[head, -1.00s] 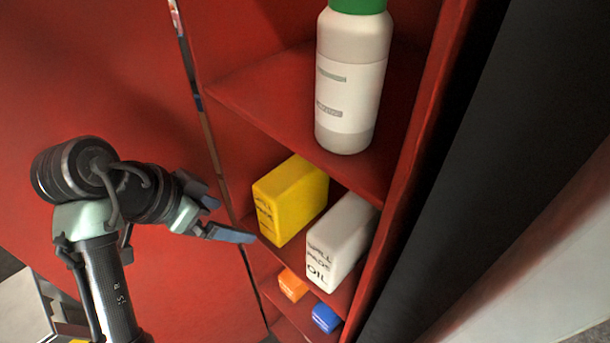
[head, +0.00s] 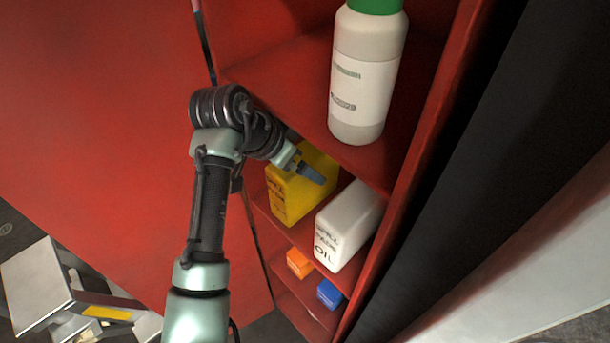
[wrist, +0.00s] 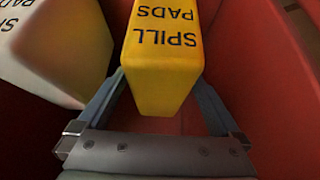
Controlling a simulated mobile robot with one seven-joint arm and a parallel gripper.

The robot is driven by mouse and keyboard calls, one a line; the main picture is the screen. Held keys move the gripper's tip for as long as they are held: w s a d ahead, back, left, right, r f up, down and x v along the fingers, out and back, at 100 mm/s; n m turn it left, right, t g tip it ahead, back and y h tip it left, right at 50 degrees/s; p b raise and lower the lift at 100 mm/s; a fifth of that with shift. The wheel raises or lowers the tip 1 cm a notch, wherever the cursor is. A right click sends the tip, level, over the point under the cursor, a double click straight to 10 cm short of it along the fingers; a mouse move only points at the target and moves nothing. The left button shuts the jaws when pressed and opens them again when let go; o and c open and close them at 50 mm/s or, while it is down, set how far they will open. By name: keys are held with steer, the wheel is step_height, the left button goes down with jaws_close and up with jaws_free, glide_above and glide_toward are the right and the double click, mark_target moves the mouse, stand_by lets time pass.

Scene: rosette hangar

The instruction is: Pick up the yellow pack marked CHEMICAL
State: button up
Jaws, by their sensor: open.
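The yellow pack (head: 288,200) stands on the middle shelf of the red cabinet, left of the white pack (head: 338,233). In the wrist view the yellow pack (wrist: 163,65) shows "SPILL PADS" upside down; the word CHEMICAL cannot be read in either view. My gripper (head: 305,165) is open at the pack. In the wrist view my gripper (wrist: 165,95) has one finger on each side of the pack's near end. I cannot tell whether the fingers touch it. The white pack (wrist: 65,45), marked OIL in the head view, stands close beside the left finger.
A white bottle with a green cap (head: 365,80) stands on the upper shelf (head: 270,75). An orange box (head: 299,262) and a blue box (head: 330,293) are on the shelf below. The red cabinet wall (wrist: 255,70) is close on the wrist view's right.

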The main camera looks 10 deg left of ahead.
steer(key=shift+x, duration=1.25)
steer(key=c, duration=1.5)
steer(key=shift+r, duration=0.1)
